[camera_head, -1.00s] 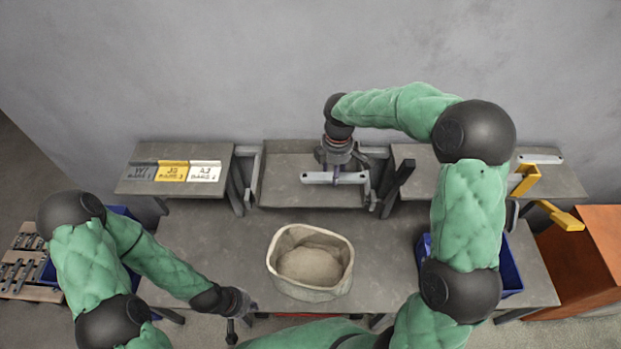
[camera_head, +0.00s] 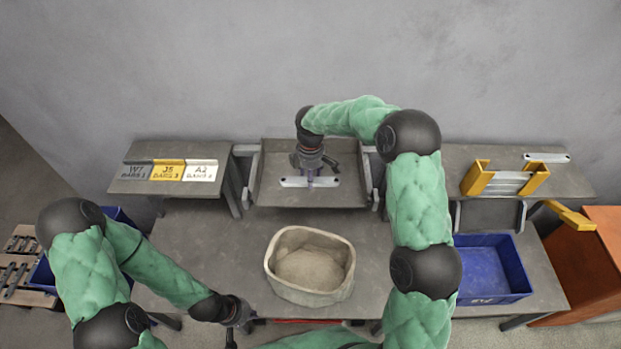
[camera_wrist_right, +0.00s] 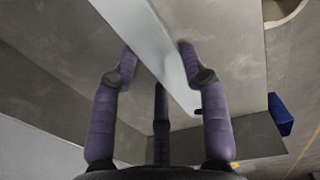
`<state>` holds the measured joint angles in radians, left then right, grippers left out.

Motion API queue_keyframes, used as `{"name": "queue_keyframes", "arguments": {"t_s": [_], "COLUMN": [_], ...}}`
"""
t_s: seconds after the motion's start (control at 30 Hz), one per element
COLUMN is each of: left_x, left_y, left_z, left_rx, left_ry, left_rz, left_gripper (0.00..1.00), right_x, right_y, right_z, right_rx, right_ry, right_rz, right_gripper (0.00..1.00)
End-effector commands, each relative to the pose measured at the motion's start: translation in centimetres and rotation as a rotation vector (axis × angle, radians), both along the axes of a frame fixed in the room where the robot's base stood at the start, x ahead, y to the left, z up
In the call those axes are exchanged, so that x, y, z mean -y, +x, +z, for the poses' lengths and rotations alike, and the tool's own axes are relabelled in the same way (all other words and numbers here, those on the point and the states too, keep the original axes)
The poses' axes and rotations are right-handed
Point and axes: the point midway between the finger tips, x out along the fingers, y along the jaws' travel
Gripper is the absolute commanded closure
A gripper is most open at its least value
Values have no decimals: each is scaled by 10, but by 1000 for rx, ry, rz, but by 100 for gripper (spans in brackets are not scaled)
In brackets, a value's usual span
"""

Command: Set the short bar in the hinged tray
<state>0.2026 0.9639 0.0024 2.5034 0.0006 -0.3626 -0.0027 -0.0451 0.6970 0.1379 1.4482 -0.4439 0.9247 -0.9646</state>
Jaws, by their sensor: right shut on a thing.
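A pale grey bar (camera_head: 292,182) with a dark hole near its end is gripped by my right gripper (camera_head: 311,178). It lies crosswise over the hinged tray (camera_head: 270,195), the grey metal tray at the back centre of the table. In the right wrist view my right gripper's purple fingers (camera_wrist_right: 158,58) stand either side of the bar (camera_wrist_right: 160,48), with the tray's grey surfaces behind. I cannot tell whether the bar touches the tray floor. My left gripper (camera_head: 243,316) is low at the table's front edge, away from the tray; its jaws are too small to judge.
A beige sack (camera_head: 310,290) stands open at the table's centre front. A blue bin (camera_head: 495,285) is at the right. A yellow bracket holder (camera_head: 474,178) and another pale bar (camera_head: 546,157) sit on the right shelf. Label plates (camera_head: 168,171) lie on the left shelf.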

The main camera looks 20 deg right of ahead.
Motion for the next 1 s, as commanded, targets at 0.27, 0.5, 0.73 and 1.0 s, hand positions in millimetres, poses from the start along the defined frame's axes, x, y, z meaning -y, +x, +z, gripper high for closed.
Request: {"name": "queue_keyframes", "arguments": {"t_s": [0.27,0.5,0.73,1.0], "left_x": [0,0,0,0], "left_y": [0,0,0,0], "left_z": [-1,-2,-2,7], "left_rx": [0,0,0,0], "left_ry": [0,0,0,0], "left_rz": [0,0,0,0], "left_gripper": [100,100,100,100], "right_x": [1,0,1,1], "right_y": [1,0,0,1], "right_z": [-2,-4,-4,18], "right_rx": [3,2,2,5], "right_ry": [0,0,0,1], "right_rz": [-1,-1,-1,-1], "right_gripper": [97,31,31,31]}}
